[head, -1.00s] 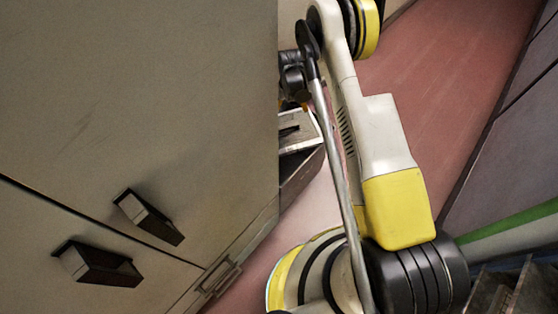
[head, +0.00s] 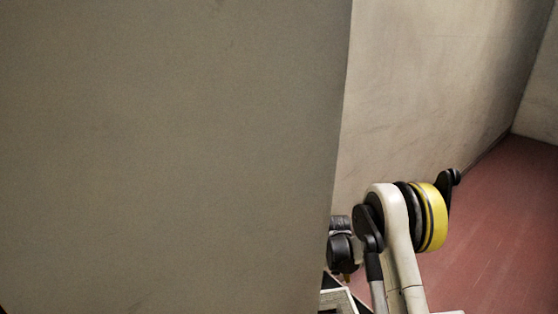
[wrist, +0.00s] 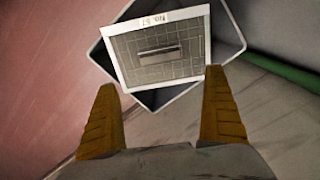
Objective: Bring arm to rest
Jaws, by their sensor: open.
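My gripper (wrist: 163,120) shows in the wrist view with its two orange fingers spread wide and nothing between them. In the head view my white and yellow arm is at the lower right, beside the edge of a large grey-beige panel; the gripper's fingertips cannot be made out there. Beyond the fingers in the wrist view is a white-framed panel (wrist: 125,62) with a grey patterned face and a dark slot. It lies tilted across the top of a dark bin (wrist: 228,40) with a pale rim. I cannot tell whether the fingers touch anything.
The grey-beige panel (head: 165,150) fills the left of the head view, close to my arm. A pale wall (head: 430,80) stands behind. Open reddish floor (head: 500,235) lies to the right. A green stripe (wrist: 285,72) runs along the right in the wrist view.

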